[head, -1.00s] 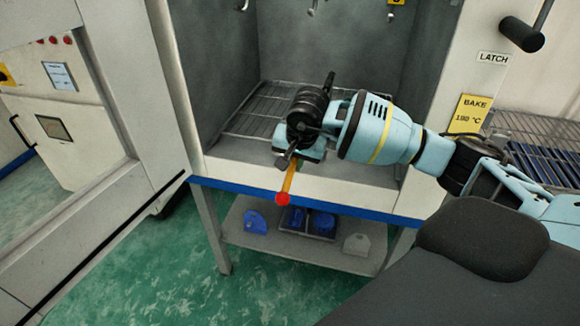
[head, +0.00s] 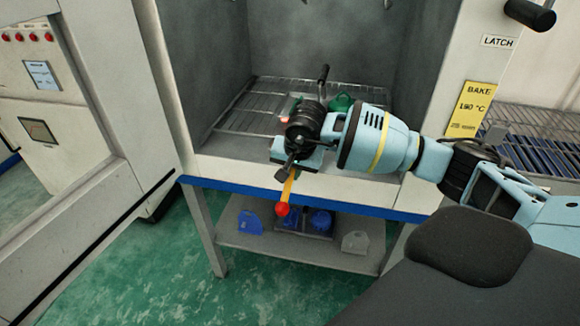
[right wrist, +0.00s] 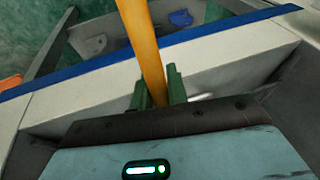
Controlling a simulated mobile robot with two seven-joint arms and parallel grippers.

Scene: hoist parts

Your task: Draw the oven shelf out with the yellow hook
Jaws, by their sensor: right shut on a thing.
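The yellow hook (head: 288,188) hangs at the oven's front sill, with a red ball (head: 282,209) on its near end. My right gripper (head: 288,172) is shut on the hook, over the sill. In the right wrist view, the yellow shaft (right wrist: 145,45) passes between the green fingers (right wrist: 155,90). The oven shelf (head: 260,112) is a wire rack inside the open chamber. My gripper and forearm cover part of it. The hook's far end is hidden, so I cannot tell whether it touches the shelf. My left gripper is not in view.
A green object (head: 341,102) shows on the shelf behind my wrist. The oven door (head: 110,190) stands open at the left. A lower ledge (head: 275,245) holds blue and pale parts. A second rack (head: 545,125) stands at the right. The green floor in front is clear.

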